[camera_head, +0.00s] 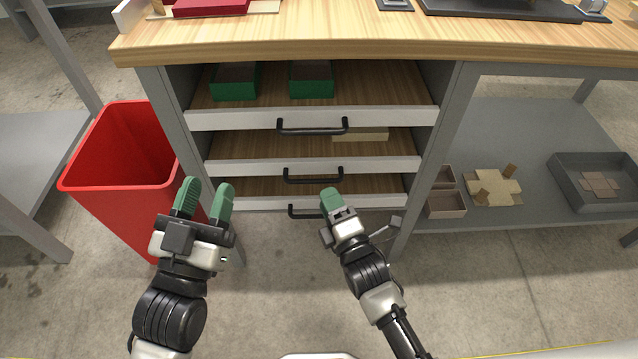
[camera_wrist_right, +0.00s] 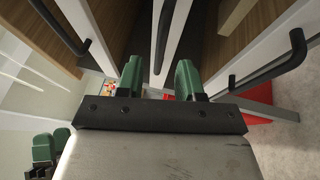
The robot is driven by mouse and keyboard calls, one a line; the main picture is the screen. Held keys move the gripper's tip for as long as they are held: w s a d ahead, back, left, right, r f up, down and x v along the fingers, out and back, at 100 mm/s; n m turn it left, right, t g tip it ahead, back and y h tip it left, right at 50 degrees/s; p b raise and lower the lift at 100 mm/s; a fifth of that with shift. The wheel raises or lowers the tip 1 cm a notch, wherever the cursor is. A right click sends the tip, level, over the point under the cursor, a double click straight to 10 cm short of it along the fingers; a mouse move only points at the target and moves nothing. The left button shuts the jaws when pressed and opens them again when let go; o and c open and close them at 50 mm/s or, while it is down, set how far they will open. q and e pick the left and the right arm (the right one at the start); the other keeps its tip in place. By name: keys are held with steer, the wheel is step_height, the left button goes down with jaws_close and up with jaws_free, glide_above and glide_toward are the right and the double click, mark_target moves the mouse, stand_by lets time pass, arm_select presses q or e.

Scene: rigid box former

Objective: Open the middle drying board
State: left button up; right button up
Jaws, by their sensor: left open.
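The middle drying board (camera_head: 240,167) is the second of three stacked boards under the wooden workbench. It has a pale front and a black bar handle (camera_head: 313,177). My right gripper (camera_head: 331,196) is just below and in front of this handle. In the right wrist view its green fingers (camera_wrist_right: 159,80) are apart, and a black handle (camera_wrist_right: 163,40) lies ahead in line with the gap between them. I cannot tell whether they touch it. My left gripper (camera_head: 205,193) is open and empty, left of the boards, in front of the red bin. The lowest handle (camera_head: 300,211) is partly hidden by my right gripper.
The upper board (camera_head: 230,119) has its own black handle (camera_head: 312,128) and carries two green boxes (camera_head: 311,80). A beige block (camera_head: 360,135) lies on the middle board. A red bin (camera_head: 115,160) stands left. A grey shelf (camera_head: 530,120) with small boxes is right. Floor in front is clear.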

mark_target(319, 179)
arm_select(q)
steer(key=shift+s+r+t+h+b, duration=0.35)
steer(key=shift+s+r+t, duration=0.3)
steer(key=shift+r+t, duration=0.35)
steer(key=shift+s+r+t+h+b, duration=0.25)
steer(key=shift+s+r+t+h, duration=0.3)
steer(key=shift+r+t, duration=0.45)
arm_select(e)
steer(key=shift+x, duration=2.85)
arm_select(q)
steer(key=shift+f+y, duration=0.1)
steer(key=shift+y, duration=0.3)
steer(key=shift+h, duration=0.3)
arm_select(e)
jaws_close()
